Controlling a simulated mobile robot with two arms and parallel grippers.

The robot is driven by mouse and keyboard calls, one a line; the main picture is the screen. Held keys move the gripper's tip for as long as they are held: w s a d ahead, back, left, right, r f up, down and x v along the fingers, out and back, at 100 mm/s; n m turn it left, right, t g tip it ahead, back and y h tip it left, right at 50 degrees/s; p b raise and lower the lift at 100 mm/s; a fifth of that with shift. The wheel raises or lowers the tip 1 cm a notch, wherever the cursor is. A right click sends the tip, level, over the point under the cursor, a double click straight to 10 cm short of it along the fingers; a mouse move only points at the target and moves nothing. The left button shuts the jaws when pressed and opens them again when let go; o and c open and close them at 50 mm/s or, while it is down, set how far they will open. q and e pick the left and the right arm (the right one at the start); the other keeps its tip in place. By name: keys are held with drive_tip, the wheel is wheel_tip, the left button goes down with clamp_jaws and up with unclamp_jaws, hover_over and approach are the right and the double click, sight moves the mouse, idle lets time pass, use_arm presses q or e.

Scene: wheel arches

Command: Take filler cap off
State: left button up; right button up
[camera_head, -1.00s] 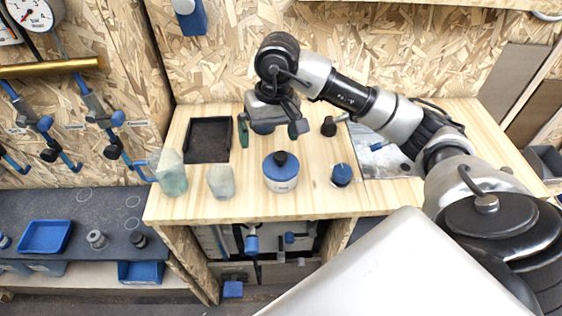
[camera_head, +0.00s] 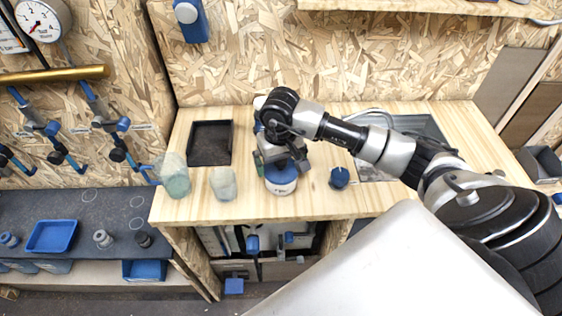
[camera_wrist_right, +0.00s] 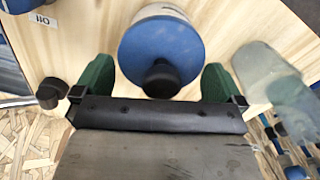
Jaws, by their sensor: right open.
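A round container with a white body and a blue top (camera_head: 283,187) stands on the wooden bench. In the right wrist view its blue top (camera_wrist_right: 165,45) carries a black filler cap (camera_wrist_right: 162,79). In the head view my right gripper (camera_head: 281,163) is over the container and hides the cap. In the right wrist view the green fingers of my right gripper (camera_wrist_right: 158,82) are spread, one on each side of the cap, with a gap on both sides. My left gripper is not in view.
Two translucent containers, one taller (camera_head: 174,176) and one shorter (camera_head: 223,184), stand left of the container. A small blue-topped object (camera_head: 339,178) is to its right. A black tray (camera_head: 210,143) lies behind left, and a sink (camera_head: 415,132) is at the right.

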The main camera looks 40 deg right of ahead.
drive_tip(key=shift+f, duration=0.2)
drive_tip(key=c, duration=0.5)
drive_tip(key=shift+c, duration=0.2)
drive_tip(key=shift+r, duration=0.15)
drive_tip(key=shift+w+r+b, duration=0.1)
drive_tip(key=shift+r+b, duration=0.35)
drive_tip(key=shift+r, duration=0.2)
drive_tip(key=r, duration=0.1)
drive_tip(key=r+b, duration=0.1)
drive_tip(key=shift+s+d+r, duration=0.15)
drive_tip(key=shift+s+r, duration=0.15)
drive_tip(key=shift+r, duration=0.05)
drive_tip(key=s+d+r+b, duration=0.3)
drive_tip(key=s+r, duration=0.3)
drive_tip(key=s, duration=0.4)
drive_tip(key=shift+s+d+r+b, duration=0.2)
drive_tip(key=shift+s+r+b, duration=0.1)
drive_tip(key=shift+r, duration=0.1)
